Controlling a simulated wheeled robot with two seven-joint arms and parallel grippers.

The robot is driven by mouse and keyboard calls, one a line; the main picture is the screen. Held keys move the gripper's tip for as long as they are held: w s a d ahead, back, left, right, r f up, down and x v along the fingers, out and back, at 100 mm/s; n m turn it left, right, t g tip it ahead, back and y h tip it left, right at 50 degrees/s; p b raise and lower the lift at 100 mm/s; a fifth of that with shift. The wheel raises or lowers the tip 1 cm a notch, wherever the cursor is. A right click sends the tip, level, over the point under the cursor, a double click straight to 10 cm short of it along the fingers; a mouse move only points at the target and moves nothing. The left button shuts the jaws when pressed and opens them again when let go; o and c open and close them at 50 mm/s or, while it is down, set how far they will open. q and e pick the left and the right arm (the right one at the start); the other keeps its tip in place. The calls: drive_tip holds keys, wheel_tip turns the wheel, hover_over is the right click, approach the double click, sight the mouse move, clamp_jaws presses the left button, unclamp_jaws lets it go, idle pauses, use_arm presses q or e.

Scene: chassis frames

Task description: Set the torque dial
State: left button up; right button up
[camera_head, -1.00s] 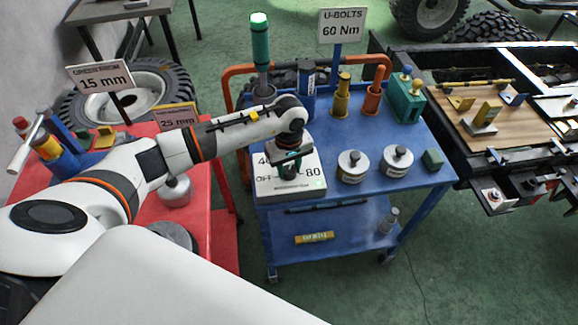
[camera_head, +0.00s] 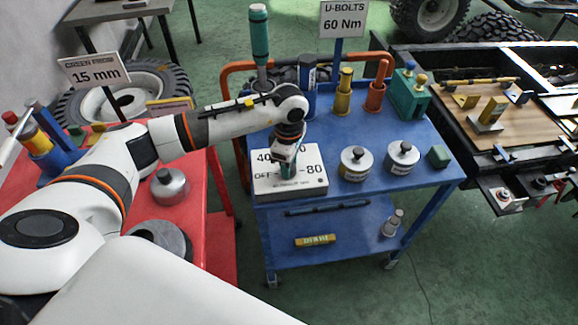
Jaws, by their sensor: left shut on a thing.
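The torque dial box (camera_head: 308,187), white on top with a grey front, sits at the left front of the blue cart's top. Its labels 40, OFF and 80 show; the label at the top is mostly covered by my gripper. My left gripper (camera_head: 287,170) comes down from above at the middle of the box and is shut on the dial knob. The knob is hidden by the fingers, so its pointing direction cannot be told. The sign (camera_head: 342,19) behind the cart reads U-BOLTS 60 Nm. My right gripper is not in view.
The blue cart (camera_head: 420,180) also holds two round silver-topped pots (camera_head: 355,164), a green block (camera_head: 438,156), and yellow and orange upright tools. A tall green-handled tool (camera_head: 259,40) stands behind my left wrist. A red table (camera_head: 205,205) lies left, under my arm.

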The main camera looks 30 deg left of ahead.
use_arm(q)
drive_tip(key=n+b, duration=0.1)
drive_tip(key=n, duration=0.3)
drive_tip(key=shift+n+b, duration=0.35)
drive_tip(key=shift+n, duration=0.05)
drive_tip(key=n+b, duration=0.1)
drive_tip(key=n, duration=0.2)
drive_tip(key=shift+n, duration=0.3)
drive_tip(key=n, duration=0.3)
drive_tip(key=shift+n+b, duration=0.3)
drive_tip(key=shift+b, duration=0.05)
drive_tip(key=shift+r+n, duration=0.1)
drive_tip(key=shift+n, duration=1.4)
drive_tip(key=shift+w, duration=0.1)
drive_tip(key=o, duration=1)
wheel_tip(320, 180, up, 12)
drive_tip(key=shift+b, duration=0.85)
